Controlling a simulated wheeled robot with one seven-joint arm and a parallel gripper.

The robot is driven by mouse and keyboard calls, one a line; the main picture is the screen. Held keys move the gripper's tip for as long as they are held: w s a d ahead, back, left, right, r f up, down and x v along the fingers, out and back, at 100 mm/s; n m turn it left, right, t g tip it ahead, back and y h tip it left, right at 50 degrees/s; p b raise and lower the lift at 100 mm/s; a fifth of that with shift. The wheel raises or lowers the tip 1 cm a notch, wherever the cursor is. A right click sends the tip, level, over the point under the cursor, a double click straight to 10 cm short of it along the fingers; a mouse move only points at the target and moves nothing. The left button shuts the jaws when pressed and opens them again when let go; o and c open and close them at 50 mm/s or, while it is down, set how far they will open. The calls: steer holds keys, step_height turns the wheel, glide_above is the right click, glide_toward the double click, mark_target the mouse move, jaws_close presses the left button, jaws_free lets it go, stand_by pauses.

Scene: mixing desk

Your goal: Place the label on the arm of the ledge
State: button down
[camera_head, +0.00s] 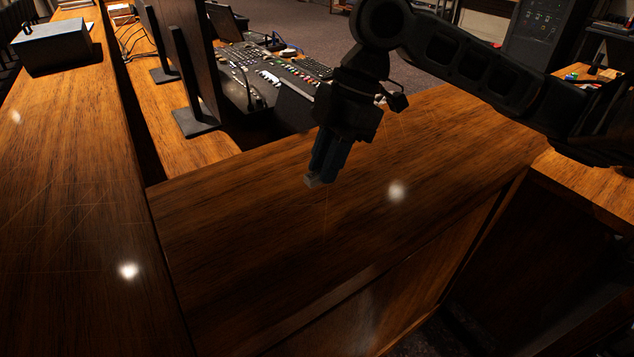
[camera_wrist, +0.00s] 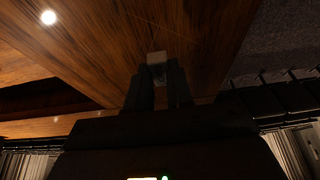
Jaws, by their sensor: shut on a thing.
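A small pale label (camera_head: 313,181) is held at the tips of my gripper (camera_head: 328,170). In the wrist view the label (camera_wrist: 156,58) shows as a small light block between the two dark fingertips of my gripper (camera_wrist: 158,72). The wooden ledge has a long part (camera_head: 70,200) on the left and an arm (camera_head: 300,230) that runs off to the right. My gripper points down over this arm, near its far edge. I cannot tell whether the label touches the wood.
A grey box (camera_head: 55,48) stands on the far left of the ledge. Dark monitors (camera_head: 190,85) and a mixing desk (camera_head: 270,75) lie behind the arm of the ledge. The arm's top is otherwise bare. A lower wooden surface (camera_head: 590,182) is at the right.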

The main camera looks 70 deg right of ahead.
mark_target(315, 207)
steer(key=shift+w+a+f, duration=0.65)
steer(key=shift+a+f, duration=0.1)
steer(key=shift+a, duration=0.15)
steer(key=shift+f+p, duration=0.35)
steer(key=shift+f, duration=1.6)
steer(key=shift+f, duration=0.1)
steer(key=shift+f, duration=0.1)
steer(key=c, duration=1)
jaws_free()
steer(key=shift+r, duration=0.2)
steer(key=shift+r, duration=0.2)
steer(key=v, duration=1.1)
steer(key=shift+s+d+r, duration=0.15)
steer(key=shift+d+r, duration=0.05)
steer(key=shift+r, duration=0.1)
